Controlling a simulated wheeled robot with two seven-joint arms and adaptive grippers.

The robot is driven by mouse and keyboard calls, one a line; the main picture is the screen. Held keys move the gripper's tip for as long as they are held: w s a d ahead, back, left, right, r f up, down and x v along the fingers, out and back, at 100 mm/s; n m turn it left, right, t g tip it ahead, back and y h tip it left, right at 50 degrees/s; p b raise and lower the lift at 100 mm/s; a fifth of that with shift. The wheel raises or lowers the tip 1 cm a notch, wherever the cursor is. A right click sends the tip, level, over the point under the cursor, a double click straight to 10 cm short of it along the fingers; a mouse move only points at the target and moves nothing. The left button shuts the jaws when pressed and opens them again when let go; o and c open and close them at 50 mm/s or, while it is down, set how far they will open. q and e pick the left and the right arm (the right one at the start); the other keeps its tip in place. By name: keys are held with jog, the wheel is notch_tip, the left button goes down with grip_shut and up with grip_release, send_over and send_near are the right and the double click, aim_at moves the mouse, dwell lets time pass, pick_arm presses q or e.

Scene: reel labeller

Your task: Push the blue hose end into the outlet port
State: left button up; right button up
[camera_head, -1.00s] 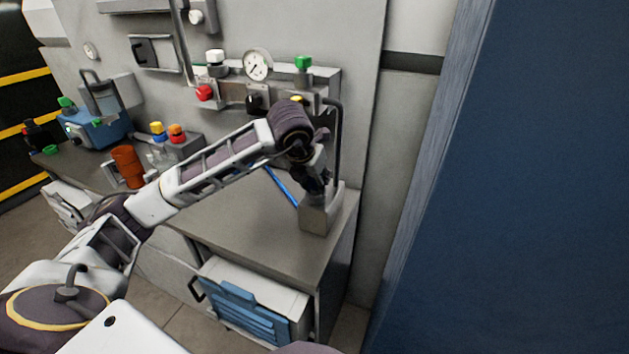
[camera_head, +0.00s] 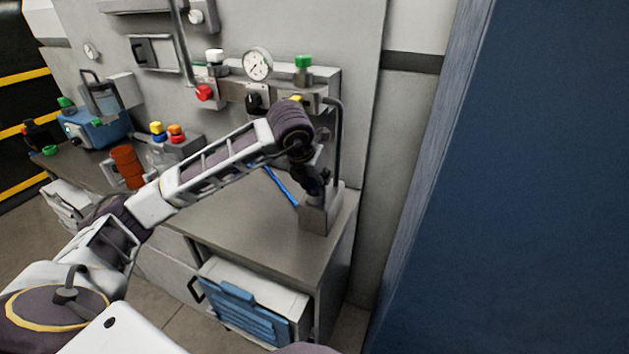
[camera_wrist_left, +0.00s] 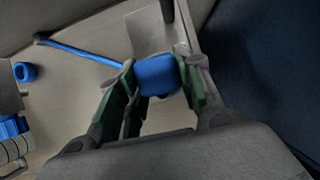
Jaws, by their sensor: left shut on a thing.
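My left gripper (camera_head: 316,188) is at the right end of the bench, just above a grey metal block (camera_head: 319,216). In the left wrist view my left gripper (camera_wrist_left: 157,84) is shut on the blue hose end (camera_wrist_left: 157,76), a thick blue piece between its green-padded fingers. The thin blue hose (camera_head: 281,186) lies to the left of the gripper; it also shows in the left wrist view (camera_wrist_left: 80,51). The grey block (camera_wrist_left: 148,35) lies behind the hose end there. I cannot make out the outlet port's opening or whether the hose end touches it. My right gripper is out of view.
A dark pipe (camera_head: 338,140) rises from beside the block to the wall panel with a gauge (camera_head: 257,64). An orange mug (camera_head: 127,166) stands far left. The bench top (camera_head: 245,222) is clear in front. A large blue surface (camera_head: 520,180) fills the right.

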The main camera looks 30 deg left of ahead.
pick_arm(q)
jog(key=shift+s+f+b, duration=0.1)
jog(key=shift+f+b, duration=0.3)
jog(key=shift+b, duration=0.35)
dwell(3.1)
jog(key=o, duration=1.1)
jog(key=shift+o, duration=0.2)
jog(key=shift+r, duration=0.25)
jog(key=shift+s+r, duration=0.1)
jog(key=shift+r, duration=0.3)
jog(key=v, duration=0.6)
jog(key=shift+s+r, duration=0.3)
jog(key=shift+r, duration=0.15)
